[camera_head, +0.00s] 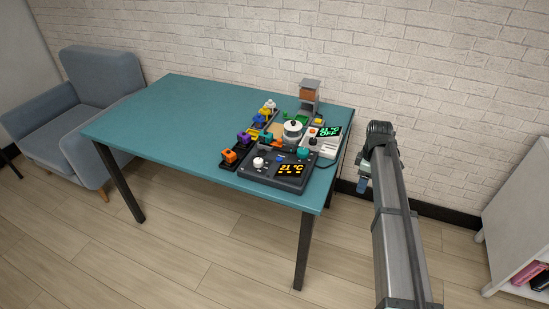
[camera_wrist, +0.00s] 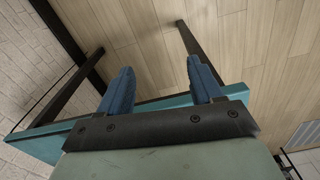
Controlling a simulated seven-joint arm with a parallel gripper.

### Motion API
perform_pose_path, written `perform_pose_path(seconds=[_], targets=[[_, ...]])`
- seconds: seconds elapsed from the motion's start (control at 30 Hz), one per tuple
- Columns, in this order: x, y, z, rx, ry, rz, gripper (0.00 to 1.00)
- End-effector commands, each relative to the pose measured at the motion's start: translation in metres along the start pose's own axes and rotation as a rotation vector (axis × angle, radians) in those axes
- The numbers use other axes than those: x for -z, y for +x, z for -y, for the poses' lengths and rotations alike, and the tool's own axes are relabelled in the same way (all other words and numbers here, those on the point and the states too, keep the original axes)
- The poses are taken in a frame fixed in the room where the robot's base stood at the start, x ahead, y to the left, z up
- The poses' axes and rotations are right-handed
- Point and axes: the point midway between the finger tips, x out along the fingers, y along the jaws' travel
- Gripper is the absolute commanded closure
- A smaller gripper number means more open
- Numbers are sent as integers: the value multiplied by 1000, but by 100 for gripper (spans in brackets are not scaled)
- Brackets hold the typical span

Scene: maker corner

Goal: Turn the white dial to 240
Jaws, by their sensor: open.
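A white dial (camera_head: 258,162) stands on a dark control box (camera_head: 265,178) near the table's front right. The box's display (camera_head: 291,169) shows "21 °C" in yellow. The dial's scale is too small to read. My gripper (camera_head: 361,183) hangs in the air to the right of the table, apart from the dial. In the wrist view its two blue fingers (camera_wrist: 158,90) are spread with nothing between them; the table's edge and the floor lie beyond them. The dial does not show in the wrist view.
The teal table (camera_head: 170,115) has clear room at left. Around the box stand a white pot (camera_head: 292,131), a light control box with a green display (camera_head: 330,131), an orange-topped block (camera_head: 229,156) and a grey dispenser (camera_head: 309,95). A blue armchair (camera_head: 95,90) is at left, a white shelf (camera_head: 520,215) at right.

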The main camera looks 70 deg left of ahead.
Motion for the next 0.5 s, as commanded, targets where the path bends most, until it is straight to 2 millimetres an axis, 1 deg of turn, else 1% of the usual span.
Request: perform_pose_path(seconds=[0.03,0.07,0.1,0.17,0.2,0.27,0.3,0.37,0.4,0.5], targets=[[34,-11,-4,-1,-71,0,35],[50,-16,-4,-1,-110,0,35],[73,-24,-2,-1,-164,-1,35],[106,-36,1,-1,-245,-1,35],[128,-44,4,0,-299,-1,35],[162,-56,9,-1,-379,-1,35],[184,-65,14,-1,-433,-1,35],[217,-77,22,0,-513,-1,35],[239,-86,28,-1,-565,-1,35],[287,-105,45,1,-685,0,35]])
